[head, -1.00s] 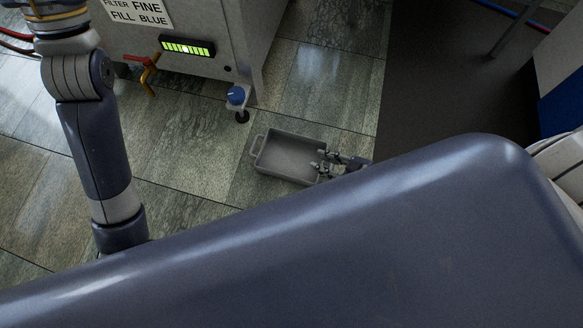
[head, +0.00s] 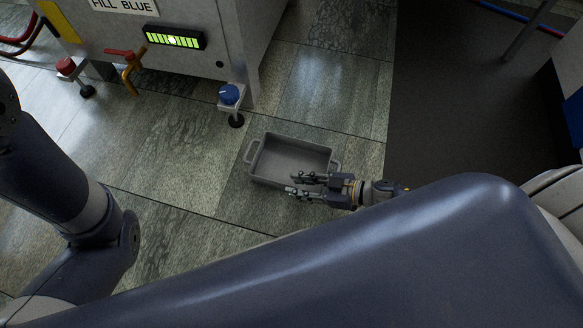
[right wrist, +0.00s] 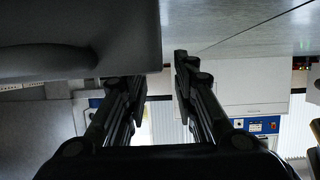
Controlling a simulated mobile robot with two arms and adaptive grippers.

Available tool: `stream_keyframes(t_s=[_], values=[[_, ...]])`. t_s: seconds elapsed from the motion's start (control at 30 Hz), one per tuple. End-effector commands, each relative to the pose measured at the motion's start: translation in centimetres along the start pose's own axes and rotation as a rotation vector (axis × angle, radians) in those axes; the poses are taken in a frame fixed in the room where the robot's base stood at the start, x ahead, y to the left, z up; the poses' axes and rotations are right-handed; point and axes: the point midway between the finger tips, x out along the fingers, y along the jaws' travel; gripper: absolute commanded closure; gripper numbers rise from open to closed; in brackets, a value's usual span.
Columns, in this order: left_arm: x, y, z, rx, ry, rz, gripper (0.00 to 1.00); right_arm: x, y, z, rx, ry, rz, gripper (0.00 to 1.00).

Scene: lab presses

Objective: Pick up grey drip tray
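The grey drip tray (head: 270,157) is a shallow rectangular pan with a loop handle at each end. It lies on the tiled floor in the head view. My right gripper (head: 295,186) comes in from the right and overlaps the tray's near side in the picture, below its right handle. Its two fingers are apart with nothing between them. In the right wrist view the open fingers (right wrist: 160,85) show beside a large grey surface at upper left, which appears to be the tray close up. Contact cannot be told. My left arm shows at the left; its gripper is out of view.
A machine cabinet (head: 185,65) with a green-lit display stands behind the tray. A dark mat (head: 440,110) lies to the right. Floor left of the tray is clear.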

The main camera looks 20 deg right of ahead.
Motion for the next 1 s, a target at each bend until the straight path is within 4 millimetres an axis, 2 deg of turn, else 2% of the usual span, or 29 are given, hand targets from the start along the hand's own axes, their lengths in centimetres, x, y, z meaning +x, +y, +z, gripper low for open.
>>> stream_keyframes(t_s=[0.43, 0.77, 0.8, 0.9, 1.0], values=[[-3.8, 0.8, -1.4, 0.000, 0.001, 0.001, 0.31, 4.7, -0.2, 0.2, -0.002, 0.002, -0.001, 0.73], [-3.9, 0.8, -1.4, 0.000, 0.001, 0.001, 0.31, 5.3, -0.2, -0.1, 0.001, 0.000, 0.000, 0.73], [-3.9, 0.8, -1.4, 0.000, 0.001, 0.001, 0.31, 5.3, -0.2, 0.0, 0.001, -0.001, 0.000, 0.78], [-3.9, 0.8, -1.4, 0.000, 0.000, 0.001, 0.31, 5.3, -0.2, 0.0, 0.001, -0.001, 0.000, 1.00], [-3.9, 0.8, -1.4, 0.000, 0.000, 0.001, 0.31, 5.3, -0.2, 0.0, 0.001, -0.001, 0.000, 1.00]])
